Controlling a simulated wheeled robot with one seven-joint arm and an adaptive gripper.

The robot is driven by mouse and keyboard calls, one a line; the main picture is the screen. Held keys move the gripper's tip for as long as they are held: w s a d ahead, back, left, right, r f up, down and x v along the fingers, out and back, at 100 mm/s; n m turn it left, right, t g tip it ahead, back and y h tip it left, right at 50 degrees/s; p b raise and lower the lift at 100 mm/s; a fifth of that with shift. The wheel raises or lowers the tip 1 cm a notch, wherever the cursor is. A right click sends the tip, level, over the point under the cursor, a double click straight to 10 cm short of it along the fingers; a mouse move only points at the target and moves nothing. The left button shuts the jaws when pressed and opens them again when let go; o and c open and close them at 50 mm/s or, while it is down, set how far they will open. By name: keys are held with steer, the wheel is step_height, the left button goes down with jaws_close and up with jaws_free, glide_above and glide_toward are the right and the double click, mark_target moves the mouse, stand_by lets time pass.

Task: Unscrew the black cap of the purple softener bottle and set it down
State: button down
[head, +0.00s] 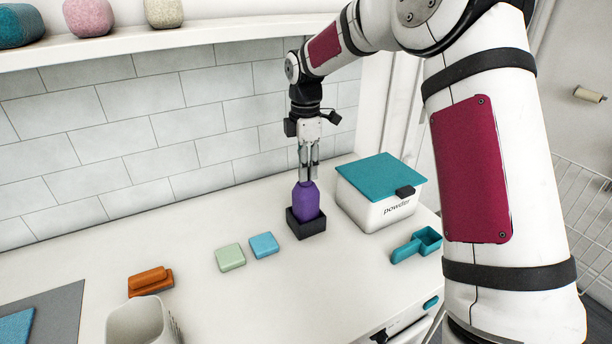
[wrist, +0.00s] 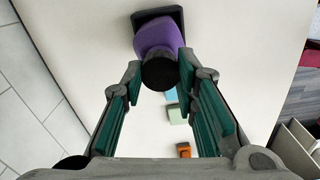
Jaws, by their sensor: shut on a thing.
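The purple softener bottle (head: 306,201) stands upright in a dark square holder (head: 293,224) on the white counter. In the wrist view the bottle (wrist: 158,36) shows its black cap (wrist: 159,73) on the end towards me. My gripper (head: 308,178) points straight down over the bottle top. In the wrist view the fingertips of my gripper (wrist: 160,72) are on both sides of the cap and shut on it. In the head view the fingers hide the cap. I cannot tell whether the cap is still threaded on the bottle.
A white powder box (head: 370,212) with a teal lid stands right of the holder, a teal scoop (head: 417,245) before it. Green (head: 230,257) and blue (head: 264,245) blocks lie left. An orange brush-like item (head: 150,281) and a pale bin (head: 142,322) are front left. The tiled wall is behind.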

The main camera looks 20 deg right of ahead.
steer(key=n, duration=0.4)
steer(key=shift+p, duration=0.3)
steer(key=shift+n, duration=0.3)
steer(key=shift+n, duration=1.9)
steer(key=shift+r+p, duration=0.35)
steer(key=shift+r, duration=1.95)
